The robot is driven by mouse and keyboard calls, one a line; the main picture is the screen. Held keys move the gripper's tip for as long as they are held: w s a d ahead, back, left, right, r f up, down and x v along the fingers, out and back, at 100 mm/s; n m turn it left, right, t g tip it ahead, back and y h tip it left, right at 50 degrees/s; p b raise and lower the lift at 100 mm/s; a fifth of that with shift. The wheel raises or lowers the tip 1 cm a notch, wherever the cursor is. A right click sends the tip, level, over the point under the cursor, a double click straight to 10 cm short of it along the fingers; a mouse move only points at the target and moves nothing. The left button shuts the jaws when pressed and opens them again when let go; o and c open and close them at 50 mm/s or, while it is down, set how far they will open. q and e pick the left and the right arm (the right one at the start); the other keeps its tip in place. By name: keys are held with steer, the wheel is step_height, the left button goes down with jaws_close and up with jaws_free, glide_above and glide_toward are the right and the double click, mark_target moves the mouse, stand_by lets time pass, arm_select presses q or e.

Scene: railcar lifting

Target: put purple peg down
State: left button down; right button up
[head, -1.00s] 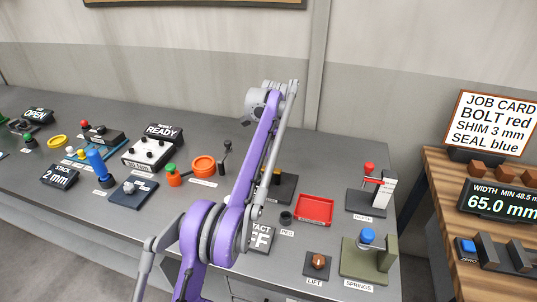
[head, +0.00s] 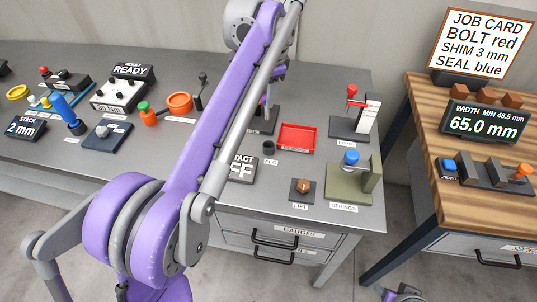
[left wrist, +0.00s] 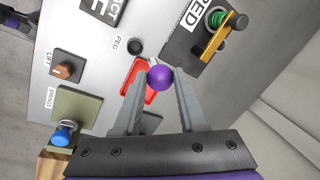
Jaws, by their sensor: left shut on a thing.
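The purple peg (left wrist: 160,77) shows in the left wrist view as a round purple end between my left fingertips. My left gripper (left wrist: 158,80) is shut on it, above the workbench. In the head view my own arm hides most of this gripper and the peg. The dark round peg holder (head: 268,148) stands on the bench by the PEG label, just left of the red tray. It also shows in the left wrist view (left wrist: 135,47), up and left of the peg and apart from it.
The red tray (head: 297,138) lies right of the holder and shows behind the peg in the left wrist view. A springs stand with a blue knob (head: 350,158) and a lift block (head: 302,187) stand nearby. A wooden table (head: 440,200) is at right.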

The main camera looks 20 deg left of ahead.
arm_select(q)
steer(key=f, duration=0.3)
steer(key=s+d+f+b, duration=0.1)
steer(key=f, duration=0.3)
steer(key=s+f+b, duration=0.1)
steer(key=f, duration=0.2)
steer(key=shift+s+d+f, duration=0.1)
steer(key=shift+d+f, duration=0.15)
steer(key=shift+f, duration=0.1)
steer(key=shift+c, duration=2.3)
jaws_free()
steer(key=p+v, duration=0.1)
steer(key=v, duration=1.1)
steer(key=shift+p, duration=0.35)
